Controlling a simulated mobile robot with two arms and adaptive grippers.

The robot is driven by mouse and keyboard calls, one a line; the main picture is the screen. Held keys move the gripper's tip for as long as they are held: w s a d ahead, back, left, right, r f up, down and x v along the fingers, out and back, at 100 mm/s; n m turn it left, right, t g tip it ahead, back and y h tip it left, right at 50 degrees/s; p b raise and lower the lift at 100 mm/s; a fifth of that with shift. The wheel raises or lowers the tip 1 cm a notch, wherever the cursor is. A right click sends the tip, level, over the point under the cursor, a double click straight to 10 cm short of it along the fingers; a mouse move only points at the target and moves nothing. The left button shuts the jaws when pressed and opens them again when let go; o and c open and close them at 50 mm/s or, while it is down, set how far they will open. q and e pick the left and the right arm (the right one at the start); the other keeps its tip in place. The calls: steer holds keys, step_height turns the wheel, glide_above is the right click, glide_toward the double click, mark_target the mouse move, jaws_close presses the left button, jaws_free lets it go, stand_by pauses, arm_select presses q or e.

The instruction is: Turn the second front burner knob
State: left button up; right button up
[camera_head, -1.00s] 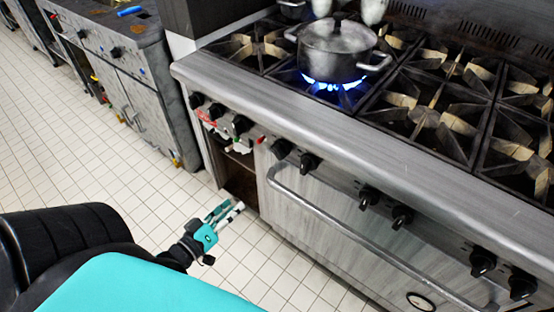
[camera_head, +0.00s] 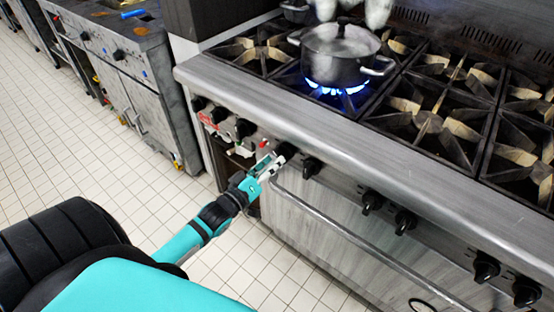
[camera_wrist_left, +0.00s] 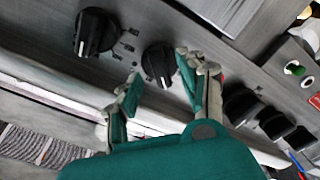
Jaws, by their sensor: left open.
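My left gripper (camera_head: 272,163) is at the stove front, open and empty, its fingers pointing at a black burner knob (camera_head: 286,151). In the left wrist view, this knob (camera_wrist_left: 158,62) sits just beyond the gap between the fingertips (camera_wrist_left: 161,76), with a finger on each side; I cannot tell whether they touch it. Another black knob (camera_head: 312,167) is beside it to the right; it shows at the upper left of the left wrist view (camera_wrist_left: 95,32). My right gripper is not in view.
A pot (camera_head: 340,55) stands over a lit blue flame. An oven handle (camera_head: 350,240) runs below the knobs. More knobs (camera_head: 371,201) line the front to both sides. The stove's front ledge (camera_head: 370,140) juts above them. The tiled floor (camera_head: 110,170) is clear.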

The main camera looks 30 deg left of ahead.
mark_target(283, 153)
arm_select(q)
steer(key=shift+w+d, duration=0.1)
steer(key=shift+w, duration=1.05)
jaws_close()
